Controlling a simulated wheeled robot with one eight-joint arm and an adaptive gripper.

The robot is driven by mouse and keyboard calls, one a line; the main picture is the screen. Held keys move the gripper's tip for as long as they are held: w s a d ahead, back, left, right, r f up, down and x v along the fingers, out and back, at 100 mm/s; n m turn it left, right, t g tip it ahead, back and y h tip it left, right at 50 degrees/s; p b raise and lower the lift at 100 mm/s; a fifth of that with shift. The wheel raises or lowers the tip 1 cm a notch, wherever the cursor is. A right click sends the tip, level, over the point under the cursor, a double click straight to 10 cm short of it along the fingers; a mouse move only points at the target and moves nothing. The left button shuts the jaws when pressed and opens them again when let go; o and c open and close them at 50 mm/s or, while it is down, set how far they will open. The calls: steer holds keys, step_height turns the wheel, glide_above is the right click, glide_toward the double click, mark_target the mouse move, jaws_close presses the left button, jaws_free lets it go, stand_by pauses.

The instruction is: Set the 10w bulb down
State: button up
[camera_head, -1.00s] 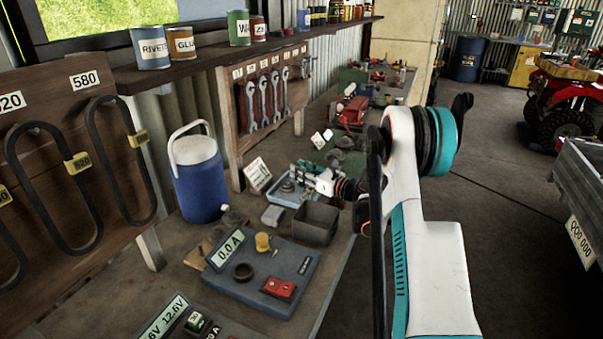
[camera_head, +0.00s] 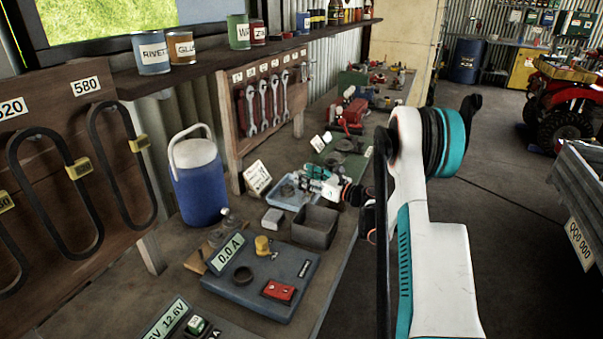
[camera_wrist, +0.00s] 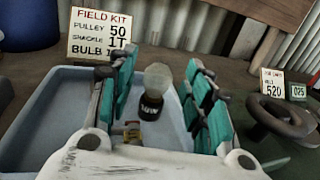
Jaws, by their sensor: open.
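The 10w bulb (camera_wrist: 157,82) has a frosted globe and a dark base with a white label that I cannot read fully. It stands upright, globe up, in the pale blue tray (camera_wrist: 48,112), which also shows in the head view (camera_head: 277,197). My gripper (camera_wrist: 163,76) is open, its teal fingers on either side of the bulb with visible gaps. In the head view my gripper (camera_head: 314,176) is over the tray's right part, and the bulb is not clear there.
A small yellow-brown piece (camera_wrist: 132,132) lies in the tray. Behind it stands a "FIELD KIT" card (camera_wrist: 102,33). A grey open bin (camera_head: 315,227), a tester panel (camera_head: 262,280) and a blue jug (camera_head: 199,185) are close by.

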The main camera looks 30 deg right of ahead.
steer(key=p+v, duration=0.1)
steer(key=v, duration=0.8)
steer(key=shift+s+p, duration=0.2)
steer(key=shift+p, duration=0.1)
